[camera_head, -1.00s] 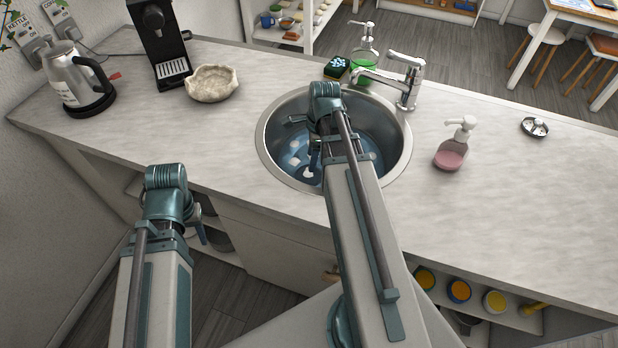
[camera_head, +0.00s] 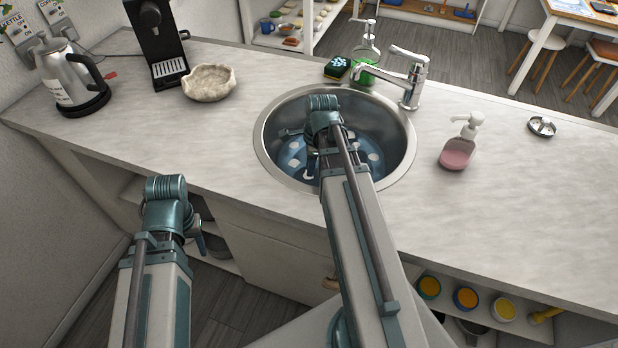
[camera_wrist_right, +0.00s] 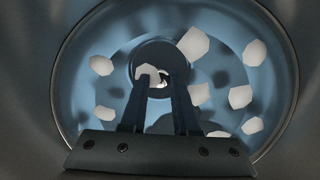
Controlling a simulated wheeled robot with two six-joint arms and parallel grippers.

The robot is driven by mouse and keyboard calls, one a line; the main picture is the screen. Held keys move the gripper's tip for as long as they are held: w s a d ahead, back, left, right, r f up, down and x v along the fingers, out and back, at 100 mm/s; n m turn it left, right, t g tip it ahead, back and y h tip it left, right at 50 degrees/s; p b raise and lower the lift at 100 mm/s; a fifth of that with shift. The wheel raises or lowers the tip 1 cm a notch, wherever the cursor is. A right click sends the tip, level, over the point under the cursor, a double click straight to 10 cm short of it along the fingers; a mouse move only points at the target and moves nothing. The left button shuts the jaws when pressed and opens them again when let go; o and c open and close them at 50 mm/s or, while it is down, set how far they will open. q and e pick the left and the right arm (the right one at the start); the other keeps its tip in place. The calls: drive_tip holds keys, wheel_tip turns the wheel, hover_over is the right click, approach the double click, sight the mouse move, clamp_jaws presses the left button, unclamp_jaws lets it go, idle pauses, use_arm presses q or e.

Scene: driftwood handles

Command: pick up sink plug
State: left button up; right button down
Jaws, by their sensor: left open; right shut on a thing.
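The sink plug (camera_wrist_right: 152,54) shows as a dark round disc at the bottom of the round metal sink (camera_head: 403,160) in the right wrist view. My right gripper (camera_wrist_right: 161,80) reaches down into the sink, with its two fingers close together over the disc and shut on the plug. The fingers hide part of it, and I cannot tell if it is lifted off the bottom. In the head view the right arm hides the plug. My left gripper (camera_head: 201,240) hangs in front of the counter, away from the sink; it is open and its fingertips are barely visible.
Bluish water with several white pieces (camera_wrist_right: 196,43) surrounds the right fingers. A tap (camera_head: 405,78), green soap bottle (camera_head: 366,60) and sponge (camera_head: 337,68) stand behind the sink. A pink soap bottle (camera_head: 459,150) and a round metal piece (camera_head: 541,127) are at right. A stone-like bowl (camera_head: 209,83) is at left.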

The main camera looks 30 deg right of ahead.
idle(0.4)
wheel_tip(320, 180, up, 10)
drive_tip(key=p, duration=1)
drive_tip(key=shift+r, duration=0.1)
wheel_tip(320, 180, up, 10)
drive_tip(key=p, duration=1)
